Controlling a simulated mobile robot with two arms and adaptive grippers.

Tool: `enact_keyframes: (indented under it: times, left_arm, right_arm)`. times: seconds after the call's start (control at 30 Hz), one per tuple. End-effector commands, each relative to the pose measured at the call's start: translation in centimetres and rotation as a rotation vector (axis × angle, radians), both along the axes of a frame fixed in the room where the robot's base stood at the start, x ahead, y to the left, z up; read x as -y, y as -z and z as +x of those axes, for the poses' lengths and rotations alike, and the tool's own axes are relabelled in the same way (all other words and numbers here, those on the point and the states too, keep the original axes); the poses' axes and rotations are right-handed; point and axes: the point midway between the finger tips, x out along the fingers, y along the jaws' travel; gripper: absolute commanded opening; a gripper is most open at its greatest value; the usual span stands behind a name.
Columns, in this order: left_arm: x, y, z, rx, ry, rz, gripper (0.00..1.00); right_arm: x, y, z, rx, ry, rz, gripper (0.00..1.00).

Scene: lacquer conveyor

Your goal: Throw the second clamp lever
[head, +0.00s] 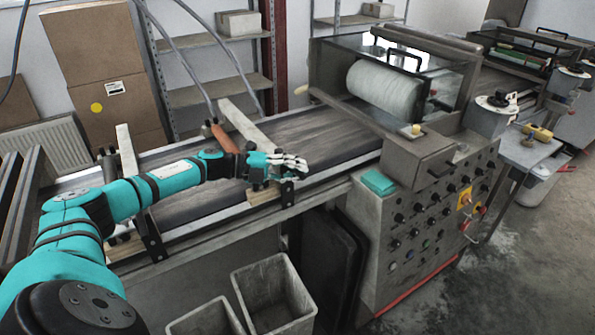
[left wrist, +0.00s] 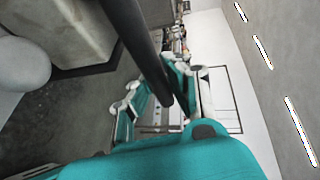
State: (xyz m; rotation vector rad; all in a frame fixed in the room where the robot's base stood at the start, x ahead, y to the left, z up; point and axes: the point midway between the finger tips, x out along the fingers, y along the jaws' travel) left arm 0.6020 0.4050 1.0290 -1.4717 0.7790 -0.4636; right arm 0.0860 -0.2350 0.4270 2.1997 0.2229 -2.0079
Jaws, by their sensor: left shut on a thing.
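My left gripper (head: 287,166) is at the front rail of the conveyor (head: 330,140), by the right-hand pale wooden bar (head: 245,122). In the left wrist view its teal fingers with white tips (left wrist: 152,92) are closed around a dark rod (left wrist: 133,32), which appears to be the clamp lever. In the head view the hand hides the lever. A black bracket (head: 288,192) shows just below the hand. Another pale wooden bar (head: 127,152) with a black bracket (head: 150,238) is farther left, partly behind my arm. My right gripper is not in view.
A grey machine cabinet (head: 400,240) with knobs and a white roller (head: 385,92) stands to the right. An orange-brown cylinder (head: 223,139) lies just behind my left wrist. Two grey bins (head: 272,295) stand below the front rail. Open floor lies at far right.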

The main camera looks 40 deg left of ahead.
Motion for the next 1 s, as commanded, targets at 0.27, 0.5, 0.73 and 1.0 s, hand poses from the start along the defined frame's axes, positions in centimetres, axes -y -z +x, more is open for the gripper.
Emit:
enact_keyframes:
  times: [0.27, 0.5, 0.73, 1.0]
  left_arm:
    - [0.1, 0.5, -0.2, -0.006, 0.007, 0.007, 0.19]
    - [0.1, 0.3, -0.1, -0.004, 0.004, 0.003, 0.4]
    - [-0.1, 0.1, -0.2, -0.002, 0.002, 0.002, 0.4]
    - [-3.2, -0.5, -3.2, -0.008, 0.0, 0.005, 0.4]
  right_arm:
    - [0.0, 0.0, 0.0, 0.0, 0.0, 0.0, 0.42]
    - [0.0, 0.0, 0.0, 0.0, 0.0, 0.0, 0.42]
    - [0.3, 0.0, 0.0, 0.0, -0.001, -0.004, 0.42]
    - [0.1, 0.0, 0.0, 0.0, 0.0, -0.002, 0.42]
